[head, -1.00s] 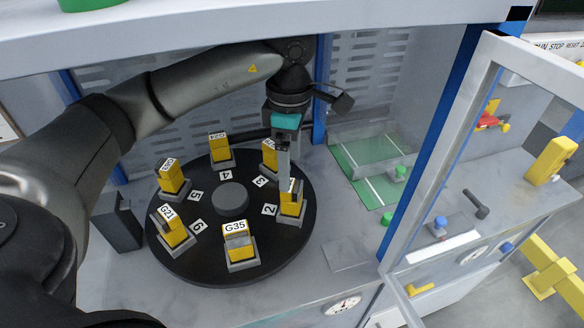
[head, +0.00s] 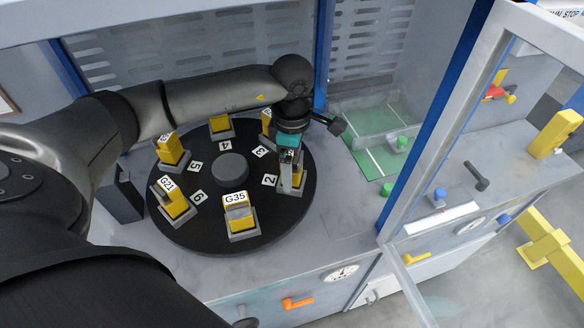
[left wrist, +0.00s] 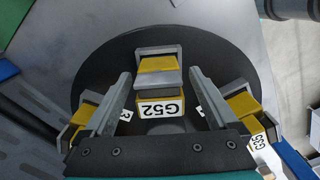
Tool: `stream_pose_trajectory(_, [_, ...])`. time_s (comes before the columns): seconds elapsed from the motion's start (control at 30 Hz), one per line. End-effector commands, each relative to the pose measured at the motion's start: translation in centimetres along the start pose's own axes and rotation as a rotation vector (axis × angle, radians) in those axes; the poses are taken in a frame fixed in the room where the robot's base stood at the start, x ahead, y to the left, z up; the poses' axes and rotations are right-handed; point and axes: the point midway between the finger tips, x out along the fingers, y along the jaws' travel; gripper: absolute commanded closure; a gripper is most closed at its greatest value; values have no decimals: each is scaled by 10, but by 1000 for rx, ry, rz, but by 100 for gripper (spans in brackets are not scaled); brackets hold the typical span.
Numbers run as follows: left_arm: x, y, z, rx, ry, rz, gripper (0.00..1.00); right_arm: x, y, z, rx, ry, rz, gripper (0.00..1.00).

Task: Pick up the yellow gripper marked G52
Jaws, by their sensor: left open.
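The yellow gripper marked G52 (left wrist: 160,90) stands on the black round turntable, and its label reads upside down in the left wrist view. In the head view the same yellow piece (head: 300,181) is beside the number 2 label, partly hidden by my left gripper (head: 288,163). My left gripper (left wrist: 160,74) is open, with one finger on each side of the G52 piece. My right gripper is not in view.
The turntable (head: 205,222) also bears other yellow pieces, including G35 (head: 237,222) and G21 (head: 175,203). A blue post (head: 418,140) and an open framed door (head: 440,125) stand to the right. A green tray (head: 370,125) lies behind.

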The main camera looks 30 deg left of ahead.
Motion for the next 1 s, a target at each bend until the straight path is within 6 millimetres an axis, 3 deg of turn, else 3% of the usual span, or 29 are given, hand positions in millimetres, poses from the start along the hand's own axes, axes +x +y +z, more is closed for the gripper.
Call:
stream_pose_trajectory(0.1, [10,0,0,0,0,0,7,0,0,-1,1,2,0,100])
stream_pose_trajectory(0.33, [11,0,0,1,0,1,7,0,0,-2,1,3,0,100])
stream_pose_trajectory(1.0, [10,0,0,0,0,1,83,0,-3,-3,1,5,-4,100])
